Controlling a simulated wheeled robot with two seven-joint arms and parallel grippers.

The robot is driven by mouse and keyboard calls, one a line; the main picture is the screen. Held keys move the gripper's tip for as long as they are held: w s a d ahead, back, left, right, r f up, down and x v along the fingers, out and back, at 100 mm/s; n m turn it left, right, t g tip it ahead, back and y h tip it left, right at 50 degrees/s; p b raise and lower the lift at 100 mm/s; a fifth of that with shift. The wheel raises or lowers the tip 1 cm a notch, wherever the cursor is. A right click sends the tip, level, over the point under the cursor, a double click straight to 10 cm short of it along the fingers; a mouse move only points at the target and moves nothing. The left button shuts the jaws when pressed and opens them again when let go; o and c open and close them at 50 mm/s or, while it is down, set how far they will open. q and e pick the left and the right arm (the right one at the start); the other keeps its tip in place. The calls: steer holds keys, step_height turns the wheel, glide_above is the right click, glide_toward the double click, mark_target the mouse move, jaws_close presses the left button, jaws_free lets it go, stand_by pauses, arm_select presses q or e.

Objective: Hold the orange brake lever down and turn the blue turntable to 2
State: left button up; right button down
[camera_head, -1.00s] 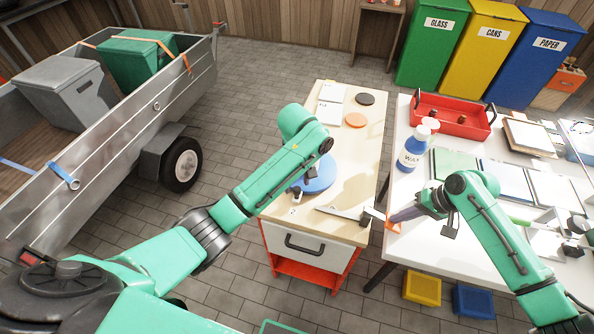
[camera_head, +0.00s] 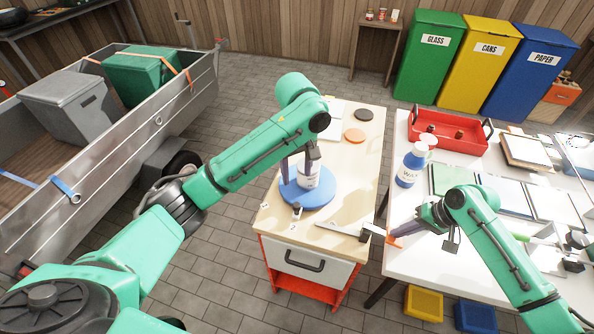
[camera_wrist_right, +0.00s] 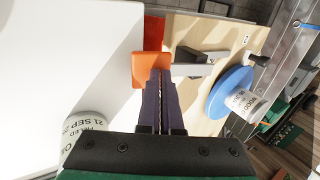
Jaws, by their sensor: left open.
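The blue turntable (camera_head: 308,194) lies on the wooden bench top with a white labelled jar (camera_head: 308,174) standing on it. My left gripper (camera_head: 298,165) is open, pointing down over the turntable beside the jar; the arm hides part of it, so I cannot tell whether it touches. The orange brake lever pad (camera_head: 394,241) ends a metal bar at the bench's right edge. My right gripper (camera_wrist_right: 160,75) is shut, its dark fingertips against the orange pad (camera_wrist_right: 146,69). A small dark peg (camera_head: 297,210) is at the turntable's front edge, near the label 2 (camera_head: 293,227).
Black (camera_head: 364,115) and orange (camera_head: 354,136) discs lie at the bench's back. A white table (camera_head: 420,258) to the right holds a blue-and-white bottle (camera_head: 411,165) and a red tray (camera_head: 449,139). A trailer (camera_head: 110,165) stands left.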

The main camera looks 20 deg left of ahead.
step_height(320, 180, up, 7)
steer(key=p, duration=0.6)
steer(key=shift+f+p, duration=0.2)
steer(key=shift+p, duration=0.1)
